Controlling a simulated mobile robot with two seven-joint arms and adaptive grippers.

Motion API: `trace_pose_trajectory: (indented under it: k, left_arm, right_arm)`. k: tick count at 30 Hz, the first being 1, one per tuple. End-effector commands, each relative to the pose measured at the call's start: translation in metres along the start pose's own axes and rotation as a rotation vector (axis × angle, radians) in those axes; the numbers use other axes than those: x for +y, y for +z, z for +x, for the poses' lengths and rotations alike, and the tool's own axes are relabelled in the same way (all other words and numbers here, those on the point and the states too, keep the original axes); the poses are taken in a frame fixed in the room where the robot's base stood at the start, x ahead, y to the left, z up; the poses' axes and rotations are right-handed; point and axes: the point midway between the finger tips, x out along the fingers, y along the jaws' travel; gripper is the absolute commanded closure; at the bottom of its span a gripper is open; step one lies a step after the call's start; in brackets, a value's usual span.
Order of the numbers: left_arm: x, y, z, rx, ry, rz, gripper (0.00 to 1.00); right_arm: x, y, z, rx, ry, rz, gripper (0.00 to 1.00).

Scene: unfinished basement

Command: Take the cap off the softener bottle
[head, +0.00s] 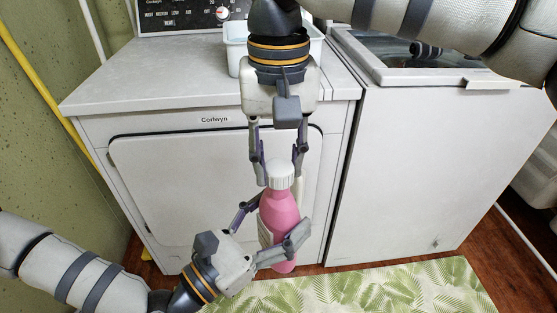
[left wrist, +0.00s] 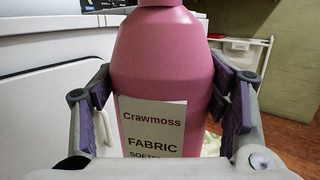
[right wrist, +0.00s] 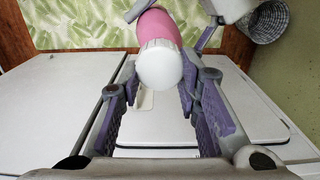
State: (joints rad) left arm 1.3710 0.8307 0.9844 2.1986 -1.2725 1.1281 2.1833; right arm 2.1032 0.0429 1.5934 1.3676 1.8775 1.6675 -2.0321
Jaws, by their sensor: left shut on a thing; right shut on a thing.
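The pink softener bottle (head: 283,218) is held off the floor, roughly upright, in front of the dryer door. Its white ribbed cap (head: 281,177) sits at the top of the neck; I see no gap between them. My left gripper (head: 272,226) is shut on the bottle's body from the lower left. In the left wrist view the bottle (left wrist: 160,65) stands between the fingers, its label facing the camera. My right gripper (head: 280,172) comes down from above, shut on the cap. In the right wrist view the cap (right wrist: 160,66) lies between the fingertips.
The white dryer (head: 90,95) stands behind the bottle, with a pale plastic tub (head: 236,48) on top. A white top-loading washer (head: 420,170) is at the right, its lid open. A leaf-patterned mat (head: 370,292) lies on the wooden floor in front.

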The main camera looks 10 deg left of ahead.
Motion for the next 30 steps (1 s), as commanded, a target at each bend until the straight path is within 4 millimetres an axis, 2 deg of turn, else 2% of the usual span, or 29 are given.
trace_pose_trajectory:
  k: [7, 15, 21, 23, 25, 30]
  left_arm:
    - [0.000, 0.001, 0.000, -0.003, 0.000, 0.001, 1.00]
    - [0.000, 0.002, 0.001, -0.006, 0.000, 0.001, 1.00]
    - [0.000, 0.002, 0.000, -0.005, 0.004, 0.001, 1.00]
    - [0.002, 0.003, -0.003, -0.008, 0.022, 0.001, 1.00]
    - [0.005, 0.004, -0.009, -0.014, 0.062, 0.003, 1.00]
    - [0.021, 0.009, -0.034, -0.022, 0.234, 0.025, 1.00]
  right_arm:
    - [0.000, 0.000, -0.003, 0.001, 0.000, 0.000, 1.00]
    - [0.000, 0.000, -0.040, 0.002, 0.000, 0.001, 1.00]
    - [0.003, 0.000, -0.040, -0.001, 0.000, 0.003, 1.00]
    - [0.011, -0.002, -0.037, -0.003, 0.000, 0.013, 1.00]
    - [0.030, -0.004, -0.031, -0.007, -0.002, 0.034, 1.00]
    - [0.098, -0.001, -0.003, -0.022, -0.007, 0.104, 1.00]
